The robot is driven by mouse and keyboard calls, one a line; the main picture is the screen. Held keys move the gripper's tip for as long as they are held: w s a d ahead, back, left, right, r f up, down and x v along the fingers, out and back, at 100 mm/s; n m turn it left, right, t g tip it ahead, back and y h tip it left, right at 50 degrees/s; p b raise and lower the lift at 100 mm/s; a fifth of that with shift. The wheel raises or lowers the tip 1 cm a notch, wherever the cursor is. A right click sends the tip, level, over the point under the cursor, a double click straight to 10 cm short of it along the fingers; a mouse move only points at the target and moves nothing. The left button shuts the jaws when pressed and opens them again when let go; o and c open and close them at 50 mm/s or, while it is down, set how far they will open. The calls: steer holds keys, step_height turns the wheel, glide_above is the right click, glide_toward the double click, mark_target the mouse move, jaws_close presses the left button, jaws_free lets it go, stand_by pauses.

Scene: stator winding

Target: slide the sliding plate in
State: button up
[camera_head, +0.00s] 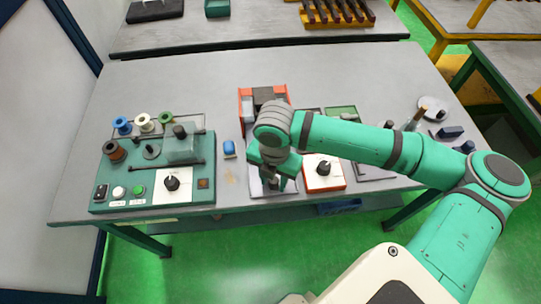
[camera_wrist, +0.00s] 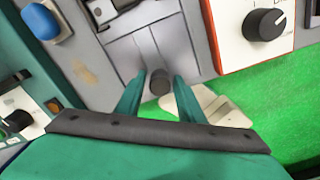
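The sliding plate (camera_wrist: 150,35) is a flat grey metal plate on a grey unit at the table's front edge. A dark round knob (camera_wrist: 158,80) stands at its near end in the wrist view. My gripper (camera_wrist: 159,76) points down with one green finger on each side of the knob. The fingertips are very close to the knob; I cannot tell whether they touch it. In the head view my gripper (camera_head: 274,178) is over the front of the same unit, and my wrist hides most of the plate and the knob.
A white-faced control box with a black dial (camera_head: 323,172) stands close on the right. A small blue object (camera_head: 229,149) lies to the left, beside a green winding machine (camera_head: 150,175) with coloured spools behind it. The table's front edge is just below my gripper.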

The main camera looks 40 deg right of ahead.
steer(key=shift+w+d, duration=0.95)
steer(key=shift+w, duration=0.45)
steer(key=shift+w+d, duration=1)
steer(key=shift+w, duration=0.35)
steer(key=shift+w+d, duration=0.95)
steer(key=shift+w, duration=0.45)
steer(key=o, duration=0.5)
steer(key=shift+a, duration=0.1)
steer(key=shift+a, duration=0.15)
steer(key=shift+r, duration=0.1)
steer(key=shift+r, duration=2.95)
steer(key=shift+w, duration=0.1)
